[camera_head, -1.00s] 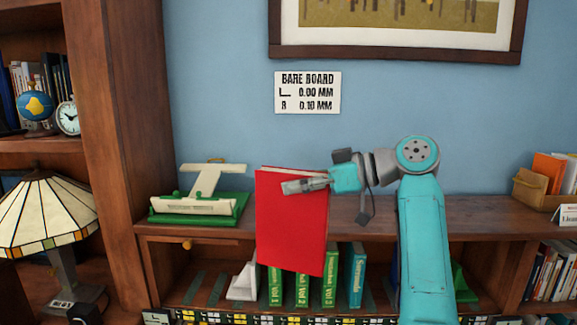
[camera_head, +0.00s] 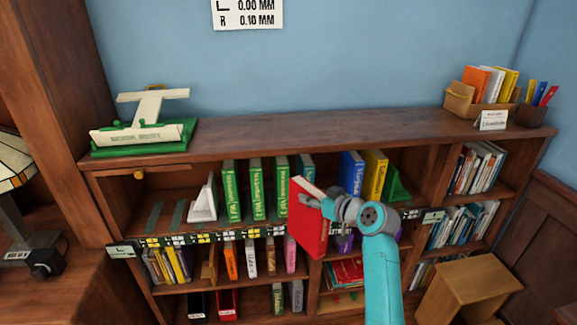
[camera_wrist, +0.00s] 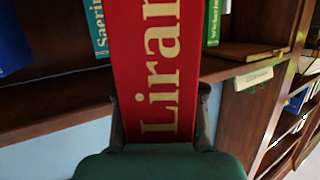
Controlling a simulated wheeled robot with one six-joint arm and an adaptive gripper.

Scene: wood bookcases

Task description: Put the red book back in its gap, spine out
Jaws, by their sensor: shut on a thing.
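The red book (camera_head: 306,226) is upright and slightly tilted in front of the upper shelf, pale page edges on top. My gripper (camera_head: 319,203) is shut on it near its top. In the wrist view, its red spine (camera_wrist: 158,65) with gold letters stands between my gripper's fingers (camera_wrist: 160,125). On the upper shelf, a dark space (camera_head: 327,172) lies between a teal book (camera_head: 306,167) and a blue book (camera_head: 350,172). The red book and my gripper hide its lower part. The red book appears outside the shelf.
Several green volumes (camera_head: 255,189) and a white bookend (camera_head: 203,200) stand left of the space. A yellow book (camera_head: 374,175) and a green bookend (camera_head: 397,186) stand right. A green-and-white device (camera_head: 143,125) sits on the bookcase top (camera_head: 300,131). A wooden stool (camera_head: 468,287) stands lower right.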

